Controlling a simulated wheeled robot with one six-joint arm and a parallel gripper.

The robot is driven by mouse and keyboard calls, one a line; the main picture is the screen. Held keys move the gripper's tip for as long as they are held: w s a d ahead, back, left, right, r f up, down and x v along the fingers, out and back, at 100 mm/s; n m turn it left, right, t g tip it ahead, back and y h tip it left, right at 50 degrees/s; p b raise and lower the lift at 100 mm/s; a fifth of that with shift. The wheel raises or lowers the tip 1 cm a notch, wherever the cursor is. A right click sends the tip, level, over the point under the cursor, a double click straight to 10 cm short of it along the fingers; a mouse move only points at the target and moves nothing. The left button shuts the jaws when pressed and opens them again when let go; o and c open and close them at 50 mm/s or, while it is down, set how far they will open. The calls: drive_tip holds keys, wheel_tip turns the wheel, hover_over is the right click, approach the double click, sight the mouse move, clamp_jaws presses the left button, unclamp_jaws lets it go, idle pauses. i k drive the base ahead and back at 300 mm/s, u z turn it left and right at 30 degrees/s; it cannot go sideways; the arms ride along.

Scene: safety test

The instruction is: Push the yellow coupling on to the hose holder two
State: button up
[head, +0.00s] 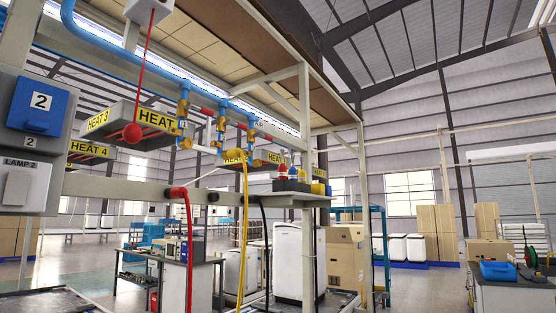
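The yellow coupling (233,154) is at the top end of the yellow hose (243,220), close to the lower end of the middle blue drop pipe (221,130). I cannot tell whether it is joined to that pipe. The yellow hose hangs down from it past the grey rail. A small dark fitting (213,196) on the rail, between the red hose end (178,192) and the black hose end (254,193), looks like hose holder two; no number is readable there. The coupling is above this fitting and apart from it. My gripper is not in view.
A red pull knob (132,133) hangs on a cord at the left. A control box (30,140) with a blue "2" cover stands at the left edge. A small shelf (300,197) holds signal lamps right of the hoses. A white cabinet (300,260) stands below.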

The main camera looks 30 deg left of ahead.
sight(234, 153)
drive_tip(key=z, duration=0.1)
drive_tip(key=i, duration=0.6)
drive_tip(key=u, duration=0.8)
drive_tip(key=i, duration=0.6)
drive_tip(key=u, duration=0.6)
